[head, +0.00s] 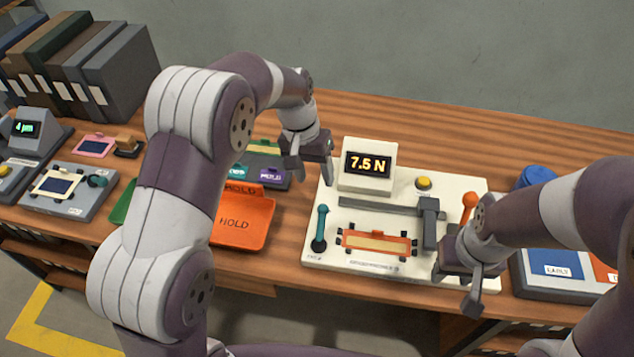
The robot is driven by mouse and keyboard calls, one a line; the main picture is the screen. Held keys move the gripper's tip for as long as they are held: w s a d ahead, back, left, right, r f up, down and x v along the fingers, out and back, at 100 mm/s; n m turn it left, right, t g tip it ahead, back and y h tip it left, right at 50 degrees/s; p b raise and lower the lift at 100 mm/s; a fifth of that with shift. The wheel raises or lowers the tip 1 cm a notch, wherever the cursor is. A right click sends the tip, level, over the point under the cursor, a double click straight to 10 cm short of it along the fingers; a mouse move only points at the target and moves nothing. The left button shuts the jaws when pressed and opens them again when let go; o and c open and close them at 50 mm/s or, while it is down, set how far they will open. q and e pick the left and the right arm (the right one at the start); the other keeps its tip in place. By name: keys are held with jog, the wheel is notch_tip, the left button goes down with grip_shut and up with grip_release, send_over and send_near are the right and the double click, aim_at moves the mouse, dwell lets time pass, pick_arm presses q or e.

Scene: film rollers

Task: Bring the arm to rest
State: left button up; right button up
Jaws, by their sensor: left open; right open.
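My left arm (165,215) rises from the lower left, bends at the top and reaches down over the table. Its gripper (309,170) is open and empty, beside the left edge of the white display box reading 7.5 N (367,165). My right arm (560,215) comes in from the right. Its gripper (457,284) is open and empty over the right front part of the cream test device (325,262), near the orange-knobbed lever (468,204). Whether its fingers touch the device cannot be told. An orange-framed film strip roller (376,243) lies on the device.
An orange HOLD tray (241,226) is left of the device, partly behind my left arm. A grey gauge station (70,190) and dark binders (75,65) stand further left. A blue-labelled tray (556,268) is at the right. Bare wooden table (440,130) lies behind the device.

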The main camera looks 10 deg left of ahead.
dwell(0.4)
pick_arm(q)
jog(key=s+a+r+n+t+y+p, duration=0.1)
jog(key=s+a, duration=0.3)
jog(key=s, duration=0.5)
jog(key=s+a+r+n+y+p, duration=0.1)
jog(key=s+a, duration=0.4)
jog(key=s, duration=0.5)
jog(key=shift+a+r+t+p, duration=0.2)
jog(key=shift+r+t+p, duration=0.15)
jog(key=shift+r+t, duration=0.1)
